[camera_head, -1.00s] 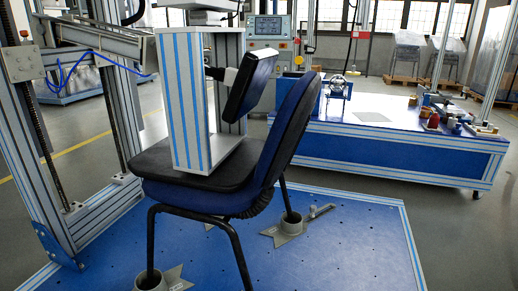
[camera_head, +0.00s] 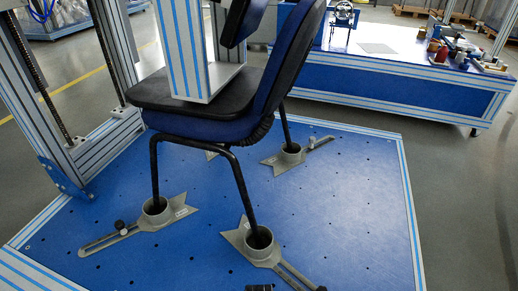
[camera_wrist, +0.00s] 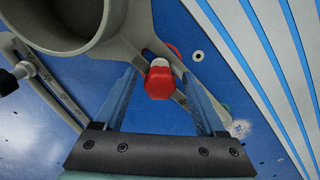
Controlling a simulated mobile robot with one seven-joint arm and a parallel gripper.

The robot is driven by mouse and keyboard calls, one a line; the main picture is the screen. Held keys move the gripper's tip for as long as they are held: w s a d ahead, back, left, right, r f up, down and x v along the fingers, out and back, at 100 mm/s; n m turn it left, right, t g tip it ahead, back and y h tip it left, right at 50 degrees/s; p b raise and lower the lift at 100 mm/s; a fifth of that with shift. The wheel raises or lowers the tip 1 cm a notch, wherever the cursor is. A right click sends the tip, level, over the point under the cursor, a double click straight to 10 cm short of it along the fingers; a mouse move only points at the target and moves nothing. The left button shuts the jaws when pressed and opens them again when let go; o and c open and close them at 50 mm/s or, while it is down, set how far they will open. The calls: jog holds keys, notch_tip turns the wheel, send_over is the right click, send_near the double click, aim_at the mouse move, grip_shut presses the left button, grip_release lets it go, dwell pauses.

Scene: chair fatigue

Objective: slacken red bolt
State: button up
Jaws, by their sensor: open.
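In the wrist view, the red bolt (camera_wrist: 158,84) has a lobed knob head and sits on a slotted grey bracket (camera_wrist: 148,42). My gripper (camera_wrist: 160,76) is open, with one blue finger on each side of the red bolt. I see gaps between the fingers and the knob, so they look apart. In the head view, neither the red bolt nor my gripper can be made out. There, a dark chair (camera_head: 205,122) stands with its legs in grey cup clamps, including a front left clamp (camera_head: 181,208) and a front right one (camera_head: 238,238).
A large grey cup (camera_wrist: 112,28) of the bracket lies close by at upper left in the wrist view. A striped profile (camera_wrist: 262,75) runs along the right. The blue base plate (camera_head: 345,215) is bare at right. A blue workbench (camera_head: 390,85) holds small parts behind.

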jog(key=shift+m, duration=1)
jog(key=m, duration=0.3)
jog(key=shift+m, duration=0.5)
jog(key=m, duration=0.4)
jog(key=c, duration=0.7)
jog(key=shift+n, duration=0.7)
jog(key=shift+c, duration=0.2)
